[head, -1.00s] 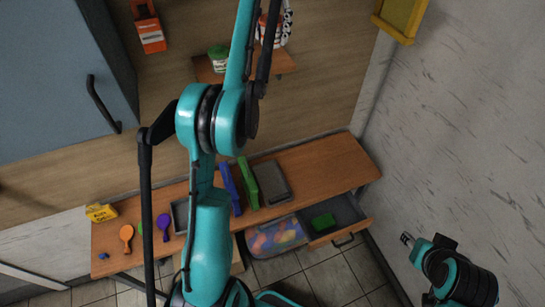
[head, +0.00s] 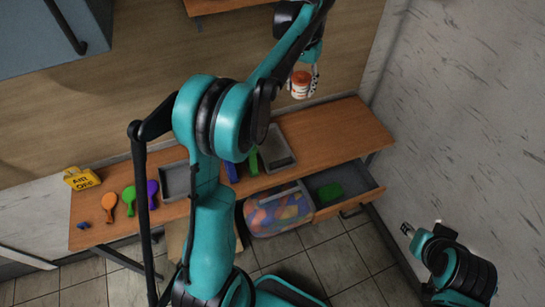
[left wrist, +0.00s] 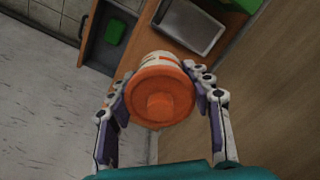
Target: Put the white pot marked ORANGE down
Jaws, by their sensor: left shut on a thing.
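The white pot (head: 301,90) has an orange band or lid. It is held in the air in front of the wooden wall, above the right part of the bench. My left gripper (head: 302,80) is shut on it, a finger on either side. In the left wrist view the pot (left wrist: 160,95) shows its round orange lid towards the camera, and part of its white side shows beyond. The ORANGE marking cannot be read. My right gripper (head: 407,231) is at the lower right, away from the bench; its jaws are too small to judge.
The wooden bench (head: 335,125) has free room on its right end. Grey trays (head: 278,150), a green and a blue upright item, coloured paddles and a yellow sign (head: 82,179) are on it. An open drawer (head: 345,198) holds a green block.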

